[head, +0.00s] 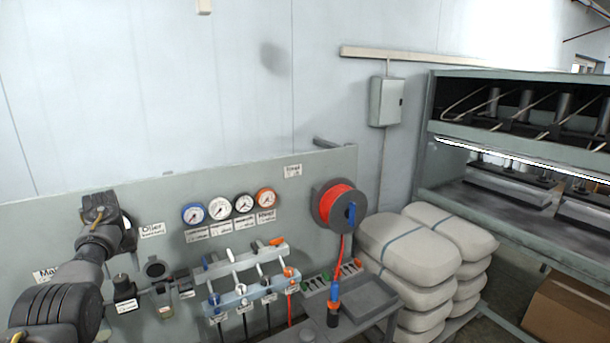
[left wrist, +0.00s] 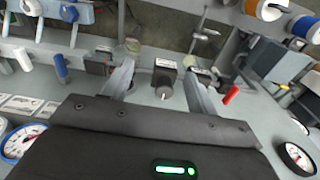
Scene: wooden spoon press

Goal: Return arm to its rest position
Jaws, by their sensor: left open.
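My left arm (head: 70,285) comes in from the left in the head view, raised in front of the grey control panel (head: 330,165). Its hand end is at the panel's left part; the fingers cannot be made out clearly there. In the left wrist view my left gripper (left wrist: 158,72) is open, with two grey fingers apart and nothing held between them. A black box with a round knob (left wrist: 165,80) shows beyond and between the fingers, apart from them as far as I can tell. My right gripper is not in view.
The panel carries several gauges (head: 220,208), a lever manifold (head: 240,278), an oiler (head: 158,270) and a red hose reel (head: 338,205). Stacked white sacks (head: 410,245) and a press rack (head: 510,150) stand to the right.

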